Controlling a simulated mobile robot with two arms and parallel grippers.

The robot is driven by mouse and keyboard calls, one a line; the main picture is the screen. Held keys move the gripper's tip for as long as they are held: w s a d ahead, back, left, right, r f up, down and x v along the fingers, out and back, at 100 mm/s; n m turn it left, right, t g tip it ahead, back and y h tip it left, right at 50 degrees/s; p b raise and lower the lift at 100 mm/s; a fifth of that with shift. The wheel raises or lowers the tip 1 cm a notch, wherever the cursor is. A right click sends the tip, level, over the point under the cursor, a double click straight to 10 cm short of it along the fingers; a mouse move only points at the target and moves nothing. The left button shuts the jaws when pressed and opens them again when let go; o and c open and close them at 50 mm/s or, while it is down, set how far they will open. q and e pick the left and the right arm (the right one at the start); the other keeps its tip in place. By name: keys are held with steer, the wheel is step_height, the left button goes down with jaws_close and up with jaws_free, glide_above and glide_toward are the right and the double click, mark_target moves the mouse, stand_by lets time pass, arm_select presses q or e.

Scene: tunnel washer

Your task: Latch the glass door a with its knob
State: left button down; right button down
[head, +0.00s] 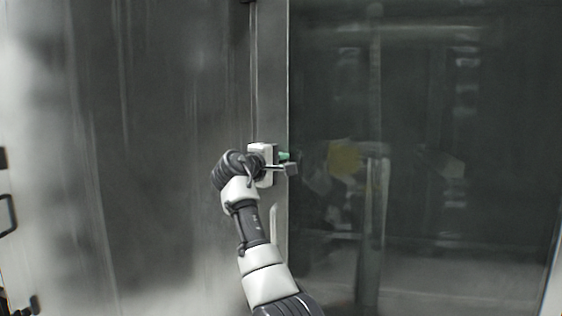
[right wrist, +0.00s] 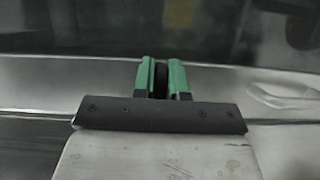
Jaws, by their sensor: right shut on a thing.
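The glass door a (head: 420,90) is the large dark pane on the right in the head view, with its left edge against a steel frame strip. My right gripper (head: 288,160) is at that edge, about mid-height. In the right wrist view its two green fingers (right wrist: 161,78) are shut on a dark, rounded knob (right wrist: 161,80). Most of the knob is hidden between the fingers. I cannot tell whether the knob is turned to its latched position. My left gripper is not in view.
A grey steel panel (head: 150,120) fills the left of the head view. A pale handle (head: 273,222) stands on the frame strip below the gripper. Dark brackets (head: 8,215) show at the far left edge. The glass carries reflections.

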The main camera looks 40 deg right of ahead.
steer(key=c, duration=1.4)
jaws_free()
steer(key=shift+w+a, duration=0.1)
steer(key=shift+o, duration=1.2)
steer(key=shift+w, duration=0.2)
steer(key=shift+s+a+f, duration=0.1)
steer(key=shift+s+a, duration=0.05)
steer(key=shift+s, duration=0.05)
steer(key=b+v, duration=0.4)
steer(key=v, duration=0.6)
steer(key=shift+a+b, duration=0.25)
steer(key=shift+b, duration=0.1)
